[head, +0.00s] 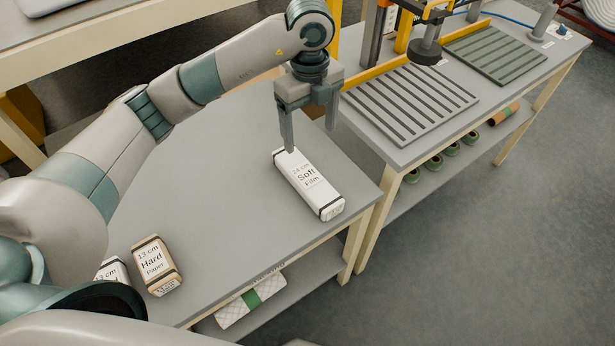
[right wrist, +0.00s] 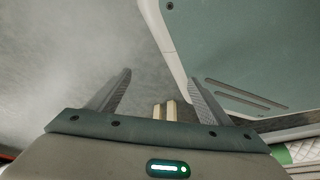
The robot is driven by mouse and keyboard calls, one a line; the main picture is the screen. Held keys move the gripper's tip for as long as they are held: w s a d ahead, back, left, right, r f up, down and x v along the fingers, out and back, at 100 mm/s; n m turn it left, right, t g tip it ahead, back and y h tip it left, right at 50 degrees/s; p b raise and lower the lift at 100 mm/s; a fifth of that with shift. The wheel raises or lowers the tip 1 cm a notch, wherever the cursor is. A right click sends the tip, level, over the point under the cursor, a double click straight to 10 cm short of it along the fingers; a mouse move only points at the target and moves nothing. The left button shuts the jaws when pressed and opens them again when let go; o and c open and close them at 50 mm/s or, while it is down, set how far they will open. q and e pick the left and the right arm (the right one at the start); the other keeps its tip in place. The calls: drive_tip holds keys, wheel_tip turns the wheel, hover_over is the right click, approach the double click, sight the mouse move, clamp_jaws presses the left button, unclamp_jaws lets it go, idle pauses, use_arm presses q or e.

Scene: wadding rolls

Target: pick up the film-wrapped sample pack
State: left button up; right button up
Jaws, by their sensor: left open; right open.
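The film-wrapped sample pack (head: 308,184), white with dark end bands and labelled "24 cm Soft Film", lies on the grey table (head: 235,205) near its right edge. My left gripper (head: 311,138) is open at the far end of the pack, fingers pointing down. One fingertip appears right at the pack's far end; I cannot tell whether it touches. Nothing is between the fingers. My right gripper (right wrist: 160,80) is open and empty in the right wrist view, away from the pack.
A brown-ended pack labelled "13 cm Hard Paper" (head: 156,263) and a white pack (head: 113,270), partly hidden by my arm, lie at the table's near left. A second table with slatted plates (head: 410,100) stands at the right. A roll (head: 250,300) lies on the shelf below.

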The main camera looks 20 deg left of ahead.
use_arm(q)
drive_tip(key=shift+a, duration=0.1)
idle(0.3)
drive_tip(key=p, duration=0.3)
approach(308, 176)
wheel_tip(308, 176, down, 5)
drive_tip(key=shift+w+f, duration=0.1)
drive_tip(key=shift+f, duration=0.15)
use_arm(e)
drive_tip(key=s+d+g, duration=0.2)
drive_tip(key=s+d, duration=0.2)
drive_tip(key=s, duration=0.6)
drive_tip(key=shift+f+g+h, duration=0.3)
drive_tip(key=shift+f+h, duration=0.1)
use_arm(q)
drive_tip(key=shift+f, duration=0.15)
use_arm(e)
drive_tip(key=shift+r, duration=0.15)
